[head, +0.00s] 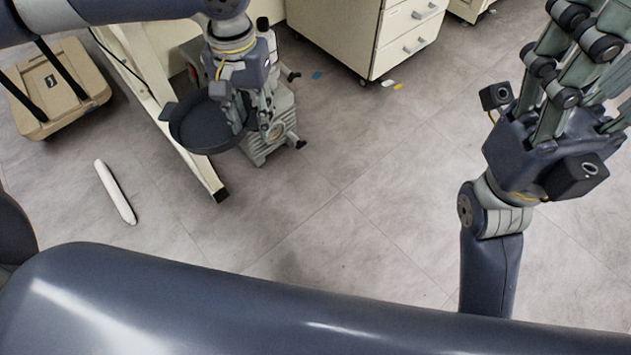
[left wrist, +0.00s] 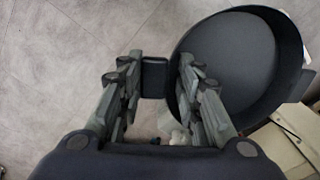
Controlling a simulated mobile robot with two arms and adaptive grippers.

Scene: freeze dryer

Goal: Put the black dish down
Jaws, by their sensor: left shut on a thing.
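The black dish (head: 205,125) is round, shallow and dark, with a raised rim. It is in the upper left of the head view and fills the upper right of the left wrist view (left wrist: 235,60). My left gripper (head: 250,112) is shut on the dish at its right side in the head view and holds it up above the floor. In the left wrist view, a dark block sits between the fingers (left wrist: 155,78); I cannot tell if it is the dish's handle. My right gripper (head: 585,75) is at the upper right, apart from the dish, its fingertips cut off by the frame.
A grey machine (head: 268,130), likely a pump, stands on the floor just behind and below my left gripper. A cream slanted frame leg (head: 178,130) is close to the dish. A white drawer cabinet (head: 400,40), a beige case (head: 55,85) and a white tube (head: 115,191) surround open floor.

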